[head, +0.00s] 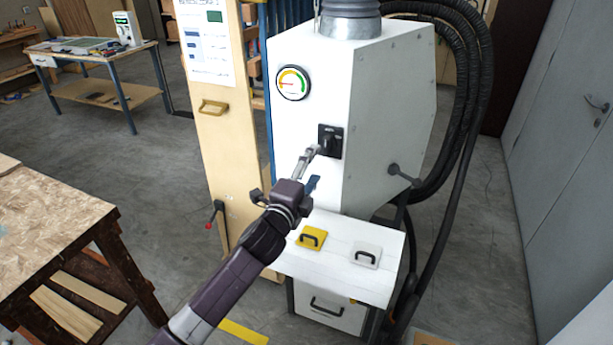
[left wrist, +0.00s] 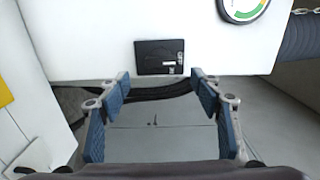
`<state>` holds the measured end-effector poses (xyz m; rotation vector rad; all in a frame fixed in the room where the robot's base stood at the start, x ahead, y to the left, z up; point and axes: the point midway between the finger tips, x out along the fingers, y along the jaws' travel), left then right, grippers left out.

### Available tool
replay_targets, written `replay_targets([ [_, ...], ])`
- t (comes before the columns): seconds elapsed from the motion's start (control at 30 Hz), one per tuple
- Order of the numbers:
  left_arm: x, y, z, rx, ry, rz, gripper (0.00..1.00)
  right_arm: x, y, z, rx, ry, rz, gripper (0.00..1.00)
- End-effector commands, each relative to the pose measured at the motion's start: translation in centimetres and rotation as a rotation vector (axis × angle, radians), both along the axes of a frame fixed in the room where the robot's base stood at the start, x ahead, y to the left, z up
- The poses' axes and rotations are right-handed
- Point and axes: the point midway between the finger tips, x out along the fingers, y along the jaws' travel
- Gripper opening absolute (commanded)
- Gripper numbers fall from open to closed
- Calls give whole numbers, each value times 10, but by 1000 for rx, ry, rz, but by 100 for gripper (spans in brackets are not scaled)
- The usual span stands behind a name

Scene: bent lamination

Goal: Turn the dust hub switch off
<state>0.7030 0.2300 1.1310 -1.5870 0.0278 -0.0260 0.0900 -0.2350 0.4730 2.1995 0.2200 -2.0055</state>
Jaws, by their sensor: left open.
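The dust hub (head: 390,95) is a white cabinet with a round gauge on its front. The switch also shows in the left wrist view (left wrist: 160,57), just beyond the fingertips. My left gripper (head: 311,167) is open and empty in front of the switch, a little below and left of it in the head view. In the left wrist view its blue-padded fingers (left wrist: 161,84) are spread apart with the switch between their line. Contact with the switch cannot be told.
A white shelf (head: 345,275) below the hub carries a yellow and a white handled block. A wooden panel with a handle (head: 213,107) stands left of the hub. Black hoses (head: 474,80) run down its right side. A wooden bench (head: 50,225) stands at left.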

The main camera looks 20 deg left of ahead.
Motion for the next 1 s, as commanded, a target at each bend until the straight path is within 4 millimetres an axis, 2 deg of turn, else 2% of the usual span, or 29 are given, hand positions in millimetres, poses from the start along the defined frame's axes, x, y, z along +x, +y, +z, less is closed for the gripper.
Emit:
replay_targets([
  [0.1,-20,1,-1,0,2,0,59,0,0,0,0,0,0,0],
  [0.3,-39,1,0,0,1,0,59,0,0,0,1,0,0,0],
  [0.87,-43,2,0,-2,2,1,59,0,1,0,1,0,0,0],
  [0.93,-47,2,-6,-24,20,8,59,0,1,0,1,0,0,0],
  [1.0,-57,3,-22,-88,69,29,59,0,1,0,1,0,0,0],
])
